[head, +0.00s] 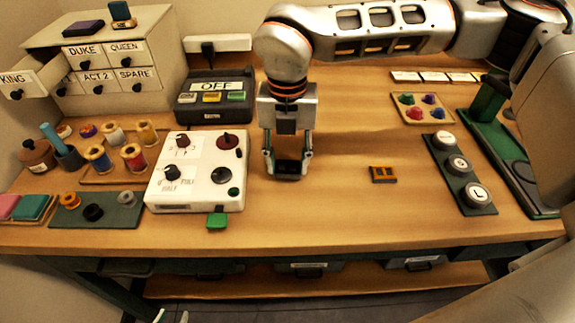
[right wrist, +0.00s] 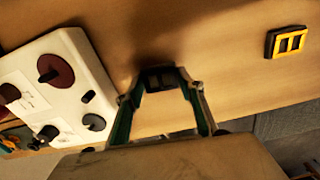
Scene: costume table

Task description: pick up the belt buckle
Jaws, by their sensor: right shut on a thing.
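A small dark block with a gold, two-windowed frame, looking like a belt buckle (head: 383,174), lies flat on the table right of centre. It also shows in the right wrist view (right wrist: 286,42), at the upper right, apart from my gripper. My right gripper (head: 287,168) points down at the middle of the table, left of that buckle. It is shut on a small dark block (right wrist: 160,78), low at the tabletop; I cannot tell for certain what it is. My left gripper (head: 172,316) shows only its fingertips, apart, at the bottom edge below the table front.
A white box with knobs (head: 195,172) stands close left of my right gripper. A dark box marked OFF (head: 213,98) is behind it. Spools and a drawer cabinet are further left. A green strip with round white buttons (head: 459,170) lies right. The front middle is clear.

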